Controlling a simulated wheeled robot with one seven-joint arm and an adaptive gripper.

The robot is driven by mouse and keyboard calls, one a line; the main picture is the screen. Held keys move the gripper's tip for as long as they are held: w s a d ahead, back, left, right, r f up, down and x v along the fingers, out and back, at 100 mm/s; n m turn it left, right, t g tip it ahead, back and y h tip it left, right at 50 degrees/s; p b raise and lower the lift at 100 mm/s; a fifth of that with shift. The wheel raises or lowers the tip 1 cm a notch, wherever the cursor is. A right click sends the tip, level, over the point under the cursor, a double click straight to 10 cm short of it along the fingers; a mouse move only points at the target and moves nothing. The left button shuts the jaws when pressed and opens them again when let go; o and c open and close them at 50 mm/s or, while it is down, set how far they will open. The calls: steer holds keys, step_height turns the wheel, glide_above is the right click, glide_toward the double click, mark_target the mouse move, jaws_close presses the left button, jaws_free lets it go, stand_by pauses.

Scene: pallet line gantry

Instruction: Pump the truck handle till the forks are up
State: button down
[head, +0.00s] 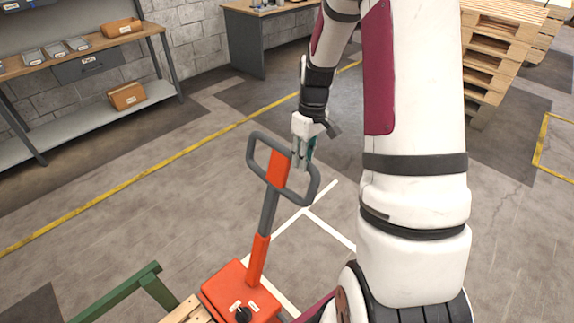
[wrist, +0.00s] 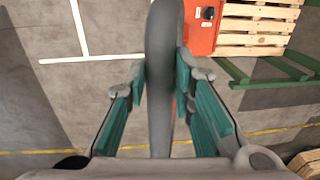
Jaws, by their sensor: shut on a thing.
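The truck handle (head: 254,150) is a grey loop with an orange middle piece, on a grey and orange shaft (head: 258,255). The shaft rises, leaning a little right, from the orange truck body (head: 235,295), which has a black knob. My gripper (head: 301,165) is at the upper right of the loop, pointing down. In the wrist view the grey handle bar (wrist: 162,70) passes between the teal finger pads of my gripper (wrist: 163,100), which is shut on it. The truck body also shows in the wrist view (wrist: 203,38). The forks are not visible.
A wooden pallet (wrist: 255,25) lies by the truck body, with a green frame (wrist: 270,78) near it. A workbench (head: 90,45) with trays stands at the left back. Stacked pallets (head: 490,55) stand at the right back. The floor beyond the handle is clear.

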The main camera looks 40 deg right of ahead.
steer(key=w+d+f+y+b, duration=0.1)
steer(key=d+f+b, duration=0.2)
steer(key=d, duration=0.5)
steer(key=w+d+f+y+b, duration=0.1)
steer(key=w+d+f+b, duration=0.1)
steer(key=d+f, duration=0.3)
steer(key=d+b, duration=0.1)
steer(key=d, duration=0.3)
steer(key=shift+w+d+f+b, duration=0.15)
steer(key=shift+w+f+b, duration=0.1)
steer(key=shift+b, duration=0.15)
steer(key=c, duration=1.4)
jaws_free()
steer(key=shift+o, duration=0.2)
steer(key=v, duration=1.2)
steer(key=shift+w, duration=0.25)
